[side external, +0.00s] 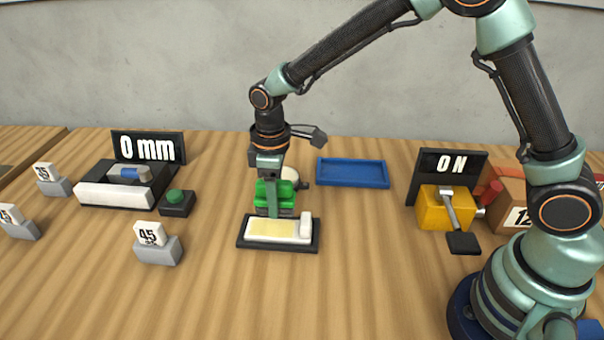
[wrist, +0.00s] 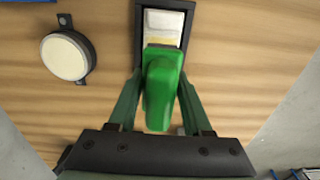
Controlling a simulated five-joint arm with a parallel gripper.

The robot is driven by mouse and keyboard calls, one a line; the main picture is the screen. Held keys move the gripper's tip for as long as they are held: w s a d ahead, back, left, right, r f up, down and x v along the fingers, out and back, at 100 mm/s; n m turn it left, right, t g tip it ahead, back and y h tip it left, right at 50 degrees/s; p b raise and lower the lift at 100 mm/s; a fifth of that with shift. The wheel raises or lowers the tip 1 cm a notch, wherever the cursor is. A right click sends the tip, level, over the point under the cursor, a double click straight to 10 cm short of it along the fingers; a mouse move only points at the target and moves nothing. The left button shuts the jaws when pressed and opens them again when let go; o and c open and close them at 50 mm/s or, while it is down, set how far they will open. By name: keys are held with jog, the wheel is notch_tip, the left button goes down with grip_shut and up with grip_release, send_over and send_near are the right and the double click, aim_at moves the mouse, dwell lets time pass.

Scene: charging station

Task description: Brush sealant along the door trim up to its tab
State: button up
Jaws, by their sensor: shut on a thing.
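The door trim appears to be the pale strip (side external: 262,237) in a dark frame (side external: 317,246), lying flat on the table. A pale yellow band covers much of the strip, and a raised white block, likely the tab (side external: 306,226), stands at its right end. In the wrist view the strip (wrist: 165,22) runs away from me. My gripper (side external: 273,212) is shut on a green brush (wrist: 160,85), over the far side of the strip in the side view. The brush's bristles are hidden, so I cannot tell whether they touch the strip.
A round cream disc (wrist: 66,57) in a dark holder is close behind my gripper. A blue tray (side external: 353,173) lies further back. A yellow lever block (side external: 435,210) stands right, below an ON sign (side external: 450,163). A green button (side external: 175,197) and number cards (side external: 150,234) stand left.

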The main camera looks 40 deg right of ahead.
jog(key=shift+r, duration=0.25)
jog(key=shift+r, duration=1.45)
